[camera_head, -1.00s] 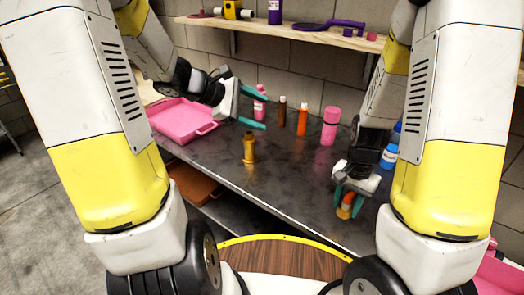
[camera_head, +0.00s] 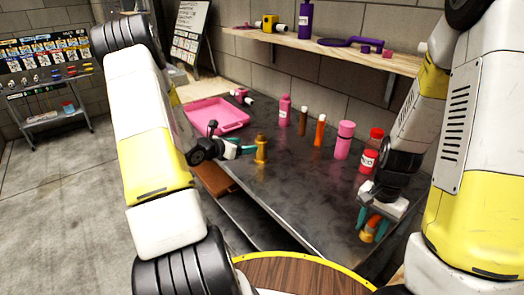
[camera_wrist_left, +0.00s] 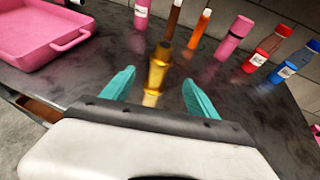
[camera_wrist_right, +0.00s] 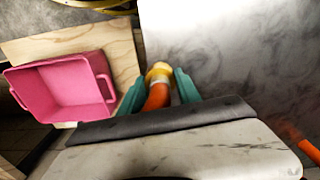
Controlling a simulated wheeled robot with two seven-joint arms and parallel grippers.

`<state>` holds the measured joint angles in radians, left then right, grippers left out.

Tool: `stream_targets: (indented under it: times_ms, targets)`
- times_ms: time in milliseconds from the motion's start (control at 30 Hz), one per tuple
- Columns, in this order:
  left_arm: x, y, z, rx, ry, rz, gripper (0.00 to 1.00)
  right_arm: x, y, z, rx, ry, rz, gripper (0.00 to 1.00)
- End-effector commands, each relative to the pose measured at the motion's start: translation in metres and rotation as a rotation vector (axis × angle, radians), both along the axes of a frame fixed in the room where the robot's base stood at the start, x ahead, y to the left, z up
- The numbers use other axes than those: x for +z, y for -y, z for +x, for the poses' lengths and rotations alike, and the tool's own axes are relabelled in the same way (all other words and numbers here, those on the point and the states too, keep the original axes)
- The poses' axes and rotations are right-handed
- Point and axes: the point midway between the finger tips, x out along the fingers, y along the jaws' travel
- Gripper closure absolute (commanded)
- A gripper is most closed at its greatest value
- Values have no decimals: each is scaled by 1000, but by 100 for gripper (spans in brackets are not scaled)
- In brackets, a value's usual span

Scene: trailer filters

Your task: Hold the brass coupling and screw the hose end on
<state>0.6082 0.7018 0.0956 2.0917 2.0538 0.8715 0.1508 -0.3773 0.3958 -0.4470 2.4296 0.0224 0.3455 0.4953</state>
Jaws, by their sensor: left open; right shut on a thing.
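The brass coupling (camera_head: 261,150) stands upright on the dark metal bench. In the left wrist view the coupling (camera_wrist_left: 158,70) is between and just beyond the open teal fingers. My left gripper (camera_head: 248,148) is open beside it, with no clear contact seen. My right gripper (camera_head: 371,222) is shut on the orange hose end with its yellow-brass fitting (camera_head: 368,235), at the right part of the bench. In the right wrist view the hose end (camera_wrist_right: 157,85) sits between the teal fingers, fitting pointing away from the wrist.
A pink tray (camera_head: 243,126) lies at the bench's far left. Several bottles, including a pink one (camera_head: 344,140) and a red-capped one (camera_head: 368,161), stand along the back. A shelf (camera_head: 330,50) hangs above. A pink bin (camera_wrist_right: 107,88) shows in the right wrist view.

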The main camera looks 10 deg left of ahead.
Motion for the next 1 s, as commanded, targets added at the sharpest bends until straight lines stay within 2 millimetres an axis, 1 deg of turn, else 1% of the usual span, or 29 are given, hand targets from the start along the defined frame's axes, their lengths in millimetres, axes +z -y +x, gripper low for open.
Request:
stream_targets:
  times_ms: [67,167,400,500,633,900,1000]
  targets:
    - [0,1,0,-1,0,0,32,0,0,0,0,0,0,100]
    - [-3,4,7,-3,1,1,32,0,0,0,0,0,0,100]
    - [-20,21,41,-5,0,-1,32,0,0,0,0,0,0,100]
    - [-24,25,51,-3,0,1,32,0,0,0,0,0,0,100]
    - [-27,27,56,-3,0,1,32,0,0,0,0,0,0,100]
    - [-27,28,57,-3,0,1,32,0,0,0,0,0,0,100]
    - [-31,30,62,-4,0,1,32,0,0,0,0,0,0,100]
